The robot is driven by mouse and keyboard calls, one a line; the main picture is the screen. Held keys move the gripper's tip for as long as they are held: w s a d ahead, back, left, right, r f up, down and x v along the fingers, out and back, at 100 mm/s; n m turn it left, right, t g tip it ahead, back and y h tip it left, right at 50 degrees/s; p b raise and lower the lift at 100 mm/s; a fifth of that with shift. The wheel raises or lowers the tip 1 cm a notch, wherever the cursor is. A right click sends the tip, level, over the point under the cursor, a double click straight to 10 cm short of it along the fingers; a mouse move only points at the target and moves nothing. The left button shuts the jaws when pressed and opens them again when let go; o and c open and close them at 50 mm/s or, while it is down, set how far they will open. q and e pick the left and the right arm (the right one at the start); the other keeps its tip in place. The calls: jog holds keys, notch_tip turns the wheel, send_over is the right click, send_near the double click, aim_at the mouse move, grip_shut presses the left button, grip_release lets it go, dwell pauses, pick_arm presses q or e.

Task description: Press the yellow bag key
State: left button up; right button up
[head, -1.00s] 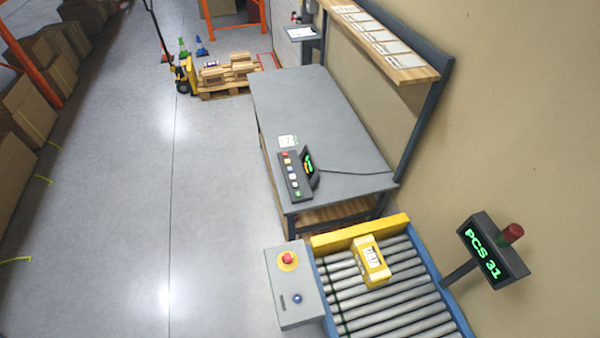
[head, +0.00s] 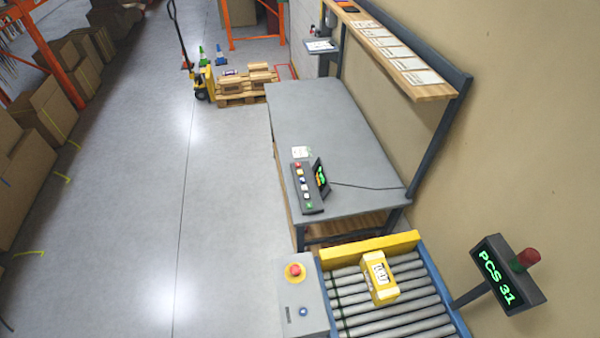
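A dark key panel (head: 306,193) lies near the front left edge of the grey table. It carries a row of small coloured keys, with a red one (head: 297,165) at the far end and a green one (head: 309,205) at the near end. A small key just below the red one (head: 299,173) looks yellowish, but it is too small to be sure it is the yellow bag key. A tilted display (head: 321,175) with green and orange marks stands beside the panel. Neither of my grippers is in view.
A grey table (head: 340,135) stands before a shelf (head: 400,60). Nearer are a roller conveyor (head: 400,312) with a yellow package (head: 379,279), a control box (head: 300,318) with a red button, and a "PCS 31" sign (head: 497,278).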

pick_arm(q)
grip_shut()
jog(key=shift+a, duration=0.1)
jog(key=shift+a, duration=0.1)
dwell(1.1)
